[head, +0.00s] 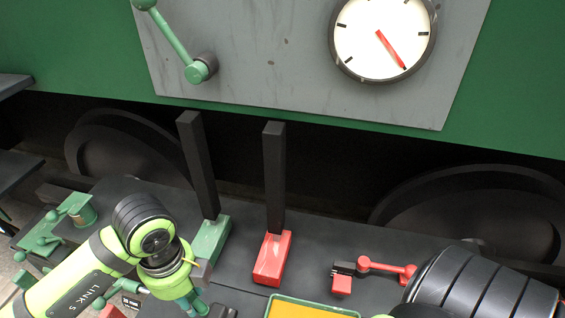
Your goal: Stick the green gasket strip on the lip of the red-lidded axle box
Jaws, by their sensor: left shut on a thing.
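My left arm comes in from the lower left, and its gripper (193,301) is at the bottom edge, left of centre. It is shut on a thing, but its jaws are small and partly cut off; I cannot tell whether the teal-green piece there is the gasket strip. No axle box with a red lid can be made out for certain. A red block (270,262) with a tall black post stands to the right of the gripper, apart from it. Part of my right arm shows at the lower right, with its gripper out of view.
A green block (209,243) with a black post stands just behind my left gripper. A yellow tray with a green rim (318,304) is at the bottom edge. A red lever (388,268) lies right. Green fittings (70,212) sit left. A gauge (382,38) is above.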

